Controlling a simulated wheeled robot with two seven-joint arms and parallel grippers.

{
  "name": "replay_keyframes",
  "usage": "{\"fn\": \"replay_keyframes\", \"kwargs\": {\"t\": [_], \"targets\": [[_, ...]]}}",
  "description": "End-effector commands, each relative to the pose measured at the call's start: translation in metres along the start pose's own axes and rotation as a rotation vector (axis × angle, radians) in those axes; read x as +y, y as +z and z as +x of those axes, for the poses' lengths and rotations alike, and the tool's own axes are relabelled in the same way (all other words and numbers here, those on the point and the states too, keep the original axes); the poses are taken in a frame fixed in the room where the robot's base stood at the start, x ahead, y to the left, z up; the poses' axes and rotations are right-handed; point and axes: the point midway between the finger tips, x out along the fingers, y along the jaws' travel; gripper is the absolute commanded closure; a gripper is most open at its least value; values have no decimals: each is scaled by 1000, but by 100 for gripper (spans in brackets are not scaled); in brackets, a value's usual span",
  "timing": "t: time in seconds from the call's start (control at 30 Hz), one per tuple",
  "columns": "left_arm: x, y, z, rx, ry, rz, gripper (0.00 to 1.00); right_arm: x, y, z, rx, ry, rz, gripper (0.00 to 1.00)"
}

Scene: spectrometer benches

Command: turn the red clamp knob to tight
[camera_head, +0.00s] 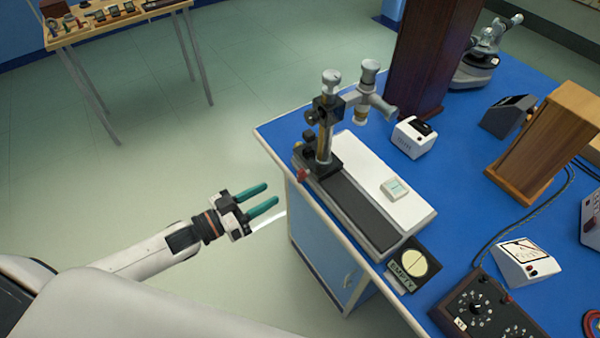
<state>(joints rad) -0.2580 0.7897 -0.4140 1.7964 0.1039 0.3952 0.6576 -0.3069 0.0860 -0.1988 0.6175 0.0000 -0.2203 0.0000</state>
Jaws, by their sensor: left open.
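The red clamp knob (302,175) is small and sits low on the left side of the spectrometer stand (325,140), near the table's left edge. The stand is black and brass with grey eyepieces on top. My left gripper (262,198) is open and empty, with two teal fingers pointing right toward the bench. It is apart from the knob, to its lower left, over the floor beyond the table edge. The knob's turn position is too small to tell. My right gripper is not in view.
The stand's grey and white base (408,203) rests on a blue-topped bench (420,178). A dial marked EMPTY (412,264), a white meter (524,262) and a black knob box (485,312) stand nearer right. A dark wooden pillar (430,50) rises behind.

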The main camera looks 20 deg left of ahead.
Motion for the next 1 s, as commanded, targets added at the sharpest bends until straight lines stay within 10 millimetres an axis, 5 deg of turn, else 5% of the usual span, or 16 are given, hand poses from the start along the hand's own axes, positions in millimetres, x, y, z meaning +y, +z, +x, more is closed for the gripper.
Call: {"fn": "replay_keyframes", "kwargs": {"t": [0.3, 0.5, 0.9, 1.0], "targets": [[0, 3, 64, -4, 1, 2, 59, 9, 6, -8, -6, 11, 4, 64], [1, 1, 89, -2, 2, 2, 59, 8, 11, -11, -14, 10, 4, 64], [1, 0, 96, 0, 2, 2, 59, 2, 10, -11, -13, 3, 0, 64], [1, 0, 96, 0, 2, 2, 75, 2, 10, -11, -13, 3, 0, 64]]}}
